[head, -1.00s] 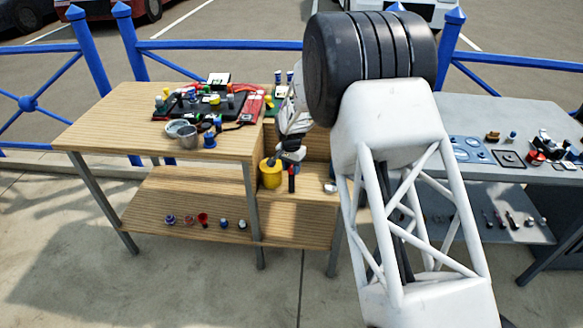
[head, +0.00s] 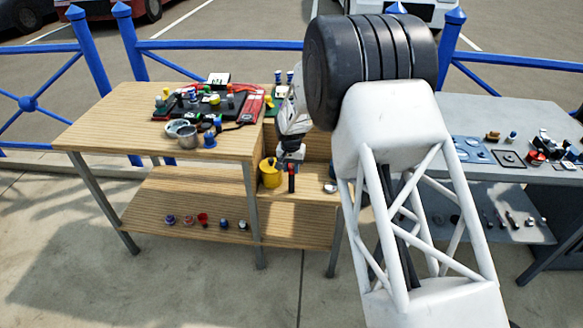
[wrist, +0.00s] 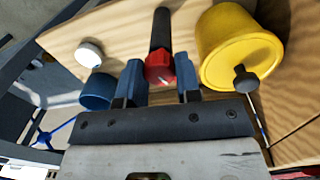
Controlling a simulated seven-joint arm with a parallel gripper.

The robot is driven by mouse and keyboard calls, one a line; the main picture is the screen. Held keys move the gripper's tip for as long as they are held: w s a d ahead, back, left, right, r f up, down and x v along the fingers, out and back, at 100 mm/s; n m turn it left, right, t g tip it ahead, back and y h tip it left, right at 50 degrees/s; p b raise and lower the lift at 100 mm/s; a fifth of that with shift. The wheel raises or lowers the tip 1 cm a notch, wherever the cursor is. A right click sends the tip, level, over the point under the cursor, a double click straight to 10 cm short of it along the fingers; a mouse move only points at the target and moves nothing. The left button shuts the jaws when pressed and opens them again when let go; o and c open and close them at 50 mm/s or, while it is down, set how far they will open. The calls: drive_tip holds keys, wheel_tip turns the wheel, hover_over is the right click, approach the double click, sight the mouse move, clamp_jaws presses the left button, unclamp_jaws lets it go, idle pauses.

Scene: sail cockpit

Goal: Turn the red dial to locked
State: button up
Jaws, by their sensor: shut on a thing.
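The red dial (wrist: 160,69) shows in the wrist view between the blue fingers of my gripper (wrist: 159,79), at the near end of a black bar (wrist: 160,30). My gripper is shut on the dial. In the head view my gripper (head: 290,160) points down at the low wooden surface, right by the small red-and-black dial (head: 291,182). Any mark for locked is not legible in either view.
A yellow pot (wrist: 238,48) with a black knob stands close to the right of the dial in the wrist view. A white round piece (wrist: 90,52) and a blue cylinder (wrist: 97,91) lie to the left. A higher wooden table (head: 105,120) with several items stands left in the head view.

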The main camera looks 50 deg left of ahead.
sight(291, 168)
drive_tip(key=n, duration=0.4)
drive_tip(key=shift+n, duration=0.3)
drive_tip(key=n, duration=0.3)
drive_tip(key=shift+n, duration=0.4)
drive_tip(key=o, duration=0.9)
drive_tip(key=shift+r, duration=0.15)
drive_tip(key=shift+s+r, duration=0.1)
drive_tip(key=shift+r, duration=3.65)
drive_tip(key=shift+r, duration=0.1)
